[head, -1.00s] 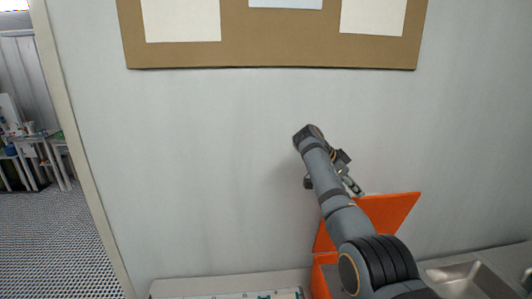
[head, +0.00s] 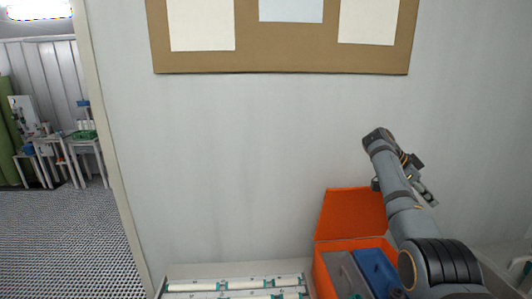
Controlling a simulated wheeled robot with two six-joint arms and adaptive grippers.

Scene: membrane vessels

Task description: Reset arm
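My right arm comes in from the lower right in the head view, raised in front of the wall. My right gripper (head: 428,194) shows small beyond the forearm, pointing down and to the right. Its fingers are too small and too partly covered to tell whether they are open or shut. It is above and to the right of the orange case and touches nothing that I can see. My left gripper is not in the head view.
An orange case (head: 350,212) with its lid up holds a grey and a blue block (head: 378,270). White membrane vessels (head: 235,284) lie in a rack to its left. A brown board (head: 285,62) hangs on the wall. A doorway opens at left onto clear floor (head: 70,240).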

